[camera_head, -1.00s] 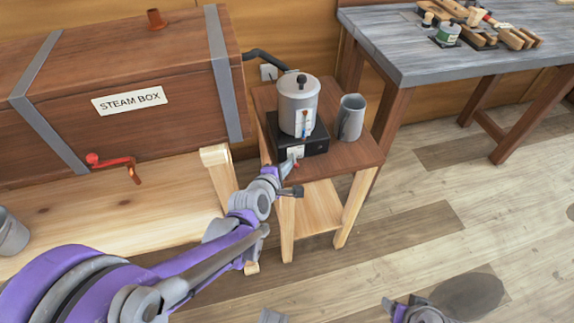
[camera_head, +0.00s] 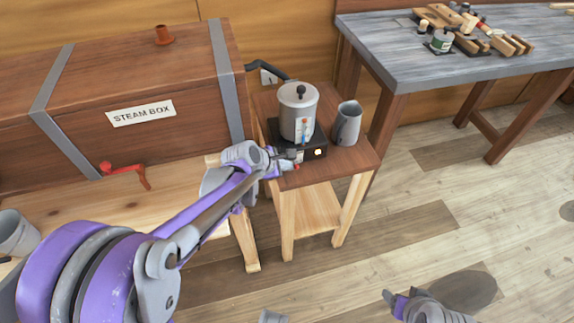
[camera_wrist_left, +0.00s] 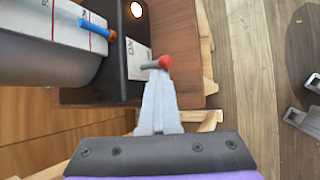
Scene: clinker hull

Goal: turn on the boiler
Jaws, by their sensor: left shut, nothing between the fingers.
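The boiler (camera_head: 297,112) is a grey lidded pot on a black base (camera_head: 313,150) on a small wooden stand. A bright spot glows on the base, also seen as a lit lamp (camera_wrist_left: 137,10) in the left wrist view. A red-tipped lever (camera_wrist_left: 163,62) sits beside a white label plate (camera_wrist_left: 138,45) on the base. My left gripper (camera_head: 292,157) is shut and empty at the base's front; in the left wrist view its fingertips (camera_wrist_left: 158,76) are right at the lever, and I cannot tell if they touch. My right gripper (camera_head: 400,295) is open and empty, low over the floor.
A grey jug (camera_head: 347,124) stands right of the boiler on the stand (camera_head: 345,160). The steam box (camera_head: 140,90) with a red crank (camera_head: 125,168) is at left. A grey workbench (camera_head: 400,70) with tools is at back right. The floor at right is clear.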

